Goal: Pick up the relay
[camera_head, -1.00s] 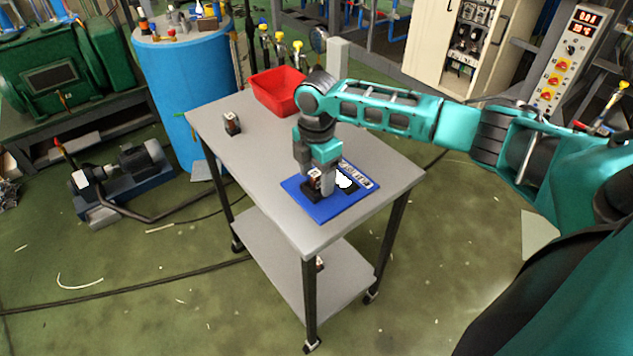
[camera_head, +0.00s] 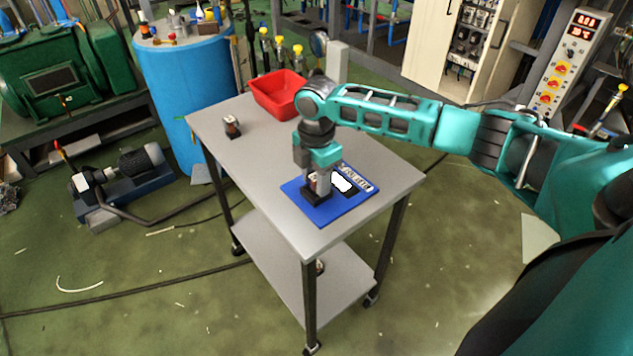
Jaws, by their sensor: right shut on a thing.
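A small relay (camera_head: 313,178) with a dark body and a pale, reddish face is at the blue mat (camera_head: 338,212) on the grey table. My right gripper (camera_head: 317,184) points down over the mat and is shut on this relay. A black block (camera_head: 315,195) shows just below the fingers; I cannot tell whether it is the relay's base or a separate socket, or whether there is a gap under it. The fingers hide part of the relay. A similar relay (camera_head: 232,126) stands alone near the table's left edge. My left gripper is out of view.
A red bin (camera_head: 279,92) stands at the table's back edge. A white shape and a labelled strip (camera_head: 357,177) lie on the mat. The table (camera_head: 260,155) is clear left of the mat. Another small object (camera_head: 319,267) is on the lower shelf. A blue drum (camera_head: 188,90) stands behind.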

